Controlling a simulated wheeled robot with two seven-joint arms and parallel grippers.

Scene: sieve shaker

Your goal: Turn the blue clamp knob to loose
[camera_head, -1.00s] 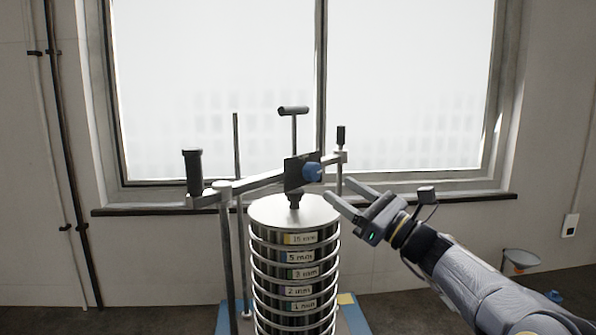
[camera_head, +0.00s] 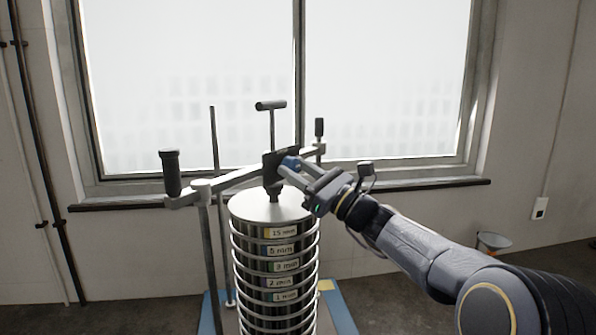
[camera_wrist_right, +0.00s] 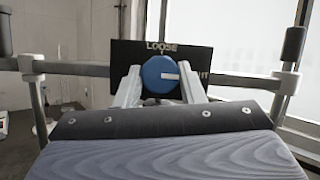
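The blue clamp knob (camera_head: 290,163) sits on a dark plate (camera_head: 272,168) on the clamp bar above the sieve stack. In the right wrist view the blue clamp knob (camera_wrist_right: 158,76) faces me. My right gripper (camera_head: 292,169) reaches the knob from the right. In the wrist view its fingers stand on either side of the knob, apparently with narrow gaps, so it looks open around it. My left gripper is out of view.
The sieve stack (camera_head: 268,207) stands under the clamp on a blue base (camera_head: 343,312). A T-handle (camera_head: 271,105) rises above the plate. Black upright handles stand at the bar's left end (camera_head: 171,172) and right end (camera_head: 319,127). A window is behind.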

